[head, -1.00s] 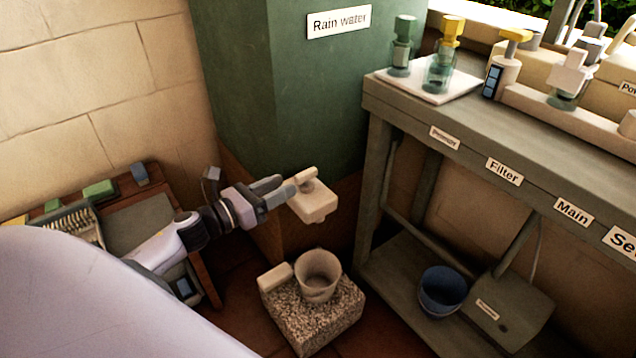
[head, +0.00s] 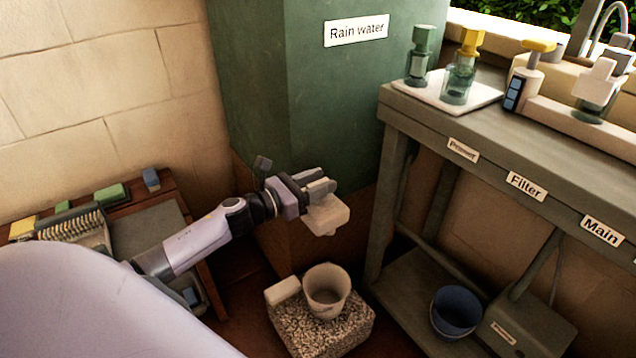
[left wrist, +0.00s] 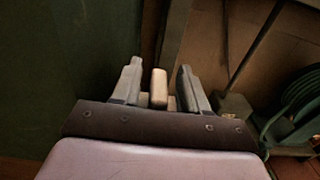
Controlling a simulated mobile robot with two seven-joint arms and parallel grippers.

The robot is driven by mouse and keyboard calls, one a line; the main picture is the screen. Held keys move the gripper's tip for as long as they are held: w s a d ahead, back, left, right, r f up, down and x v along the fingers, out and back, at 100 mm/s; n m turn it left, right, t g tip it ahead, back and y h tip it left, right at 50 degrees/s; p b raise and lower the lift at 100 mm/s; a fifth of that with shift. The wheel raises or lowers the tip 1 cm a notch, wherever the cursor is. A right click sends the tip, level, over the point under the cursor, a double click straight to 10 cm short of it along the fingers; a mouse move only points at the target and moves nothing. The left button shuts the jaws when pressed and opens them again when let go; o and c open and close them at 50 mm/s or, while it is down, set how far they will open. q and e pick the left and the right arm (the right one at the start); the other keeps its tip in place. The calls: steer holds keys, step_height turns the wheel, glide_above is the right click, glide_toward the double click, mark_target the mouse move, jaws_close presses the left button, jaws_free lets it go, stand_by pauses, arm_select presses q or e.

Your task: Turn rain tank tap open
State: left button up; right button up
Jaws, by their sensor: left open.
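The green rain tank (head: 330,100) bears a "Rain water" label. Its pale tap (head: 328,218) sticks out low on the front. My left gripper (head: 326,186) is at the tap and partly hides its top in the head view. In the left wrist view, the open fingers (left wrist: 158,76) stand on both sides of the tap's pale lever (left wrist: 158,90), with a gap visible on each side. My right gripper is not in view.
A cream bucket (head: 326,290) stands on a speckled stone block (head: 320,333) below the tap. A grey bench (head: 440,120) with a blue bucket (head: 456,312) on its lower shelf is to the right. A wooden side table (head: 180,192) with a brush and blocks is at left.

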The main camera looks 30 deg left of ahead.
arm_select(q)
jaws_close()
